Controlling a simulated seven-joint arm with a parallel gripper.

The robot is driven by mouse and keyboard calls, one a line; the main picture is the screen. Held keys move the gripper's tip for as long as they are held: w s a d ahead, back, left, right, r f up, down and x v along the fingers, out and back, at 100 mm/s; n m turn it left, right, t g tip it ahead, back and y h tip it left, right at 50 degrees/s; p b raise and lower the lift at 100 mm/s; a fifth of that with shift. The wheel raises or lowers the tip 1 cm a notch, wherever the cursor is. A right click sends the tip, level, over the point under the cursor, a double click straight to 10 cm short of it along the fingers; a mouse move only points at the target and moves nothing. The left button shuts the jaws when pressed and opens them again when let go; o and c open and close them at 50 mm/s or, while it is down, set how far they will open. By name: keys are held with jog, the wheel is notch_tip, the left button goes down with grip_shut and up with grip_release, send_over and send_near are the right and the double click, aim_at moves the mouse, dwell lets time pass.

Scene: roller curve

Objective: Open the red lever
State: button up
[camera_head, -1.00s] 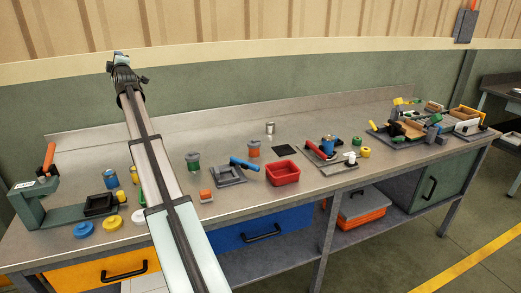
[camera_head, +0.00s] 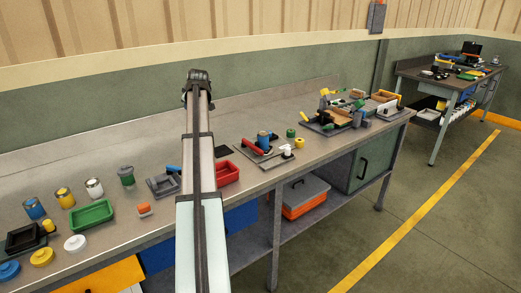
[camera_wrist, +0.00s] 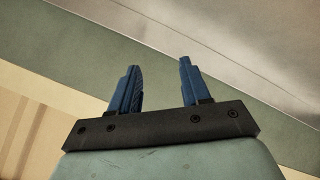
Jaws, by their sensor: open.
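A red lever (camera_head: 253,147) lies low across a grey plate (camera_head: 272,163) on the bench, right of my arm in the head view. A blue cylinder and a small white-topped part sit by it on that plate. My gripper's end of the arm (camera_head: 198,76) is up near the back of the bench, left of the lever and apart from it. In the wrist view my gripper (camera_wrist: 158,62) has two blue fingers spread apart with nothing between them. The wrist view shows only wall and a bare grey surface, not the lever.
A red bin (camera_head: 227,173) stands between my arm and the lever's plate. A blue lever (camera_head: 173,169) is partly hidden by my arm. A green tray (camera_head: 91,214) and several jars are at left. A cluttered fixture (camera_head: 335,119) stands farther right.

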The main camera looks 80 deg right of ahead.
jog(key=s+f+m+g+y, duration=0.2)
jog(key=s+f+m, duration=0.15)
jog(key=s, duration=1.15)
jog(key=m+y, duration=0.3)
send_near(260, 150)
jog(key=shift+g, duration=0.3)
jog(key=x, duration=0.9)
jog(key=shift+w+d, duration=0.1)
jog(key=shift+w, duration=0.15)
jog(key=shift+c, duration=0.3)
grip_shut()
